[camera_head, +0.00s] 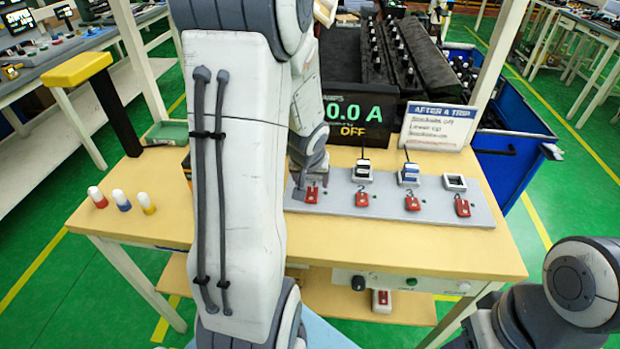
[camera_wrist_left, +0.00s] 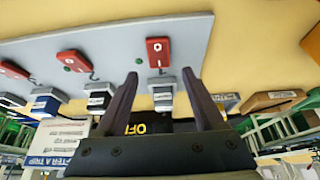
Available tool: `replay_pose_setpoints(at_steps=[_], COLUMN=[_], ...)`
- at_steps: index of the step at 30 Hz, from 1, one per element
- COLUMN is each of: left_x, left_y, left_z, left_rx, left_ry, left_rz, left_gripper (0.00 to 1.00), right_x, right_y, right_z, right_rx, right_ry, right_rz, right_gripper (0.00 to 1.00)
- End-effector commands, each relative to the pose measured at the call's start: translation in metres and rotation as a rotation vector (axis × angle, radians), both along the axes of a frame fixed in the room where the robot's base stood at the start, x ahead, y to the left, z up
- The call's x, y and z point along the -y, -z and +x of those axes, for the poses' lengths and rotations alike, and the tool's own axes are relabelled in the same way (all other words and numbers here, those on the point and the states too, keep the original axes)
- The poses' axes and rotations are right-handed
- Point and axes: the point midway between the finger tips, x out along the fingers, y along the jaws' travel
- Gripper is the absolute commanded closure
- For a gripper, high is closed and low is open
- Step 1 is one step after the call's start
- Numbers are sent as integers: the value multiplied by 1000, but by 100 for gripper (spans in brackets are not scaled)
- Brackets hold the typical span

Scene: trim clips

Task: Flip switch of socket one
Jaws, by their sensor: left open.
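The grey socket strip (camera_head: 335,201) lies on the yellow workbench with red switches along its front edge. The leftmost red switch (camera_head: 312,194), at socket one, sits just beside my left gripper (camera_head: 299,189). In the left wrist view this switch (camera_wrist_left: 158,51) lies at the end of the strip, just beyond the open fingertips of my left gripper (camera_wrist_left: 161,75). A plug (camera_wrist_left: 162,97) at socket one shows between the fingers, which hold nothing. The arm hides socket one in the head view. My right gripper is out of view.
Other switches (camera_head: 362,199) follow to the right, with plugs (camera_head: 408,174) behind some. A display (camera_head: 352,117) reads OFF, beside a white sign (camera_head: 438,126). Small coloured pegs (camera_head: 122,200) stand at left. A blue bin (camera_head: 510,158) is at right.

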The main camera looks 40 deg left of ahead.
Motion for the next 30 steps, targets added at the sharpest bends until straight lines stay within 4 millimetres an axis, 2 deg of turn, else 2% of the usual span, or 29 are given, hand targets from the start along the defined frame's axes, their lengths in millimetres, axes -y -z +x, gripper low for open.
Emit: replay_pose_setpoints(at_steps=[1,3,9,14,30], left_x=[3,6,12,15,15], left_y=[-19,-31,-55,-61,-60], left_z=[-4,-9,-21,-25,-25], left_rx=[1,2,2,1,0], left_ry=[1,1,0,1,2], left_rz=[1,2,1,1,1], left_gripper=[30,30,30,30,30], right_x=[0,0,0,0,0], right_y=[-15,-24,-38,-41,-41], right_z=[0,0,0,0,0], right_rx=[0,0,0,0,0], right_ry=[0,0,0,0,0], right_rz=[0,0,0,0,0], right_gripper=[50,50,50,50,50])
